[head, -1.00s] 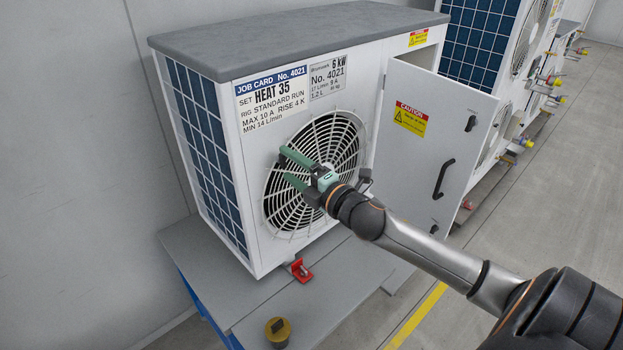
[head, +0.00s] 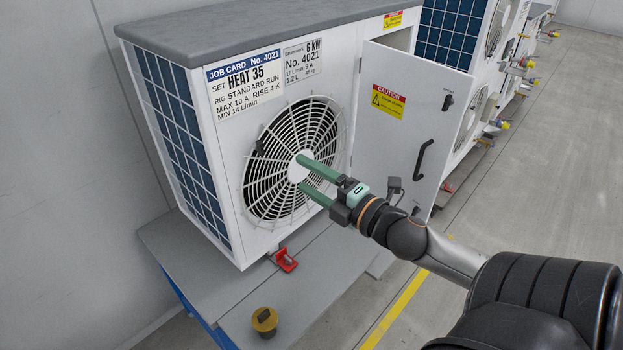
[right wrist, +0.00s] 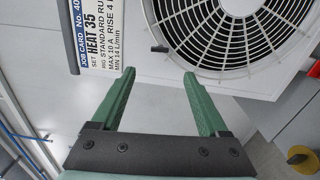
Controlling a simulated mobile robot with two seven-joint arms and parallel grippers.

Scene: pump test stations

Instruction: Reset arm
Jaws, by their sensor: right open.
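My right gripper (head: 302,172) is open and empty, with its two green fingers apart in front of the fan grille (head: 270,180) of the white pump unit (head: 232,240). In the right wrist view, the right gripper (right wrist: 158,80) shows both fingers spread with nothing between them, and the round grille (right wrist: 235,25) lies beyond. Whether the fingertips touch the grille cannot be told. The job card (head: 245,85) reads No. 4021, SET HEAT 35; it also shows in the right wrist view (right wrist: 100,30). My left gripper is not in view.
The unit's side door (head: 400,130) with a black handle stands open at the right. The unit rests on a grey bench (head: 180,255) with a red clamp (head: 286,259) and a yellow-brown cap (head: 265,320). More units (head: 480,120) stand behind. Floor at the right is clear.

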